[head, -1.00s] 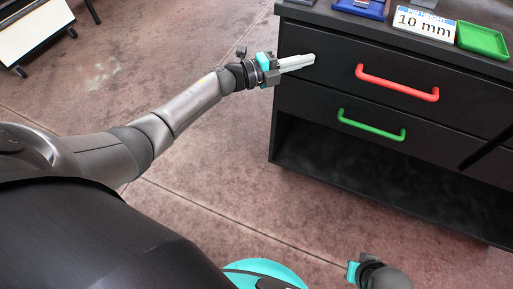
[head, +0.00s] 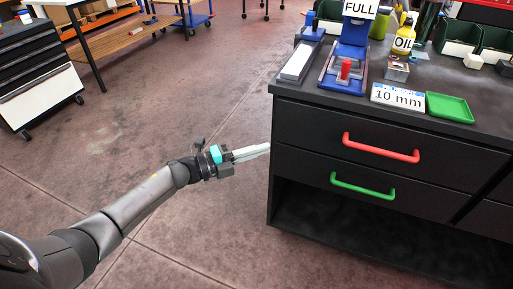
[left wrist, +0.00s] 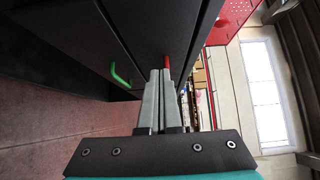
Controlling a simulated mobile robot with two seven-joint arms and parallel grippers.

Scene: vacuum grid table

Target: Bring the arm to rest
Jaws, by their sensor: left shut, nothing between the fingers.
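My left arm reaches in from the left in the head view. Its gripper (head: 254,152) is shut and empty, with the fingertips close to the front left corner of the black cabinet (head: 300,122). In the left wrist view the two grey fingers (left wrist: 160,95) lie side by side and point along the drawer fronts. The red handle (head: 380,148) and the green handle (head: 362,187) are apart from the gripper, to its right. My right gripper is not in view.
On the cabinet top stand a blue press (head: 345,70), a "10 mm" sign (head: 397,96), a green tray (head: 450,107) and a yellow oil bottle (head: 404,37). A drawer trolley (head: 35,75) stands at the far left. The floor (head: 150,110) between is clear.

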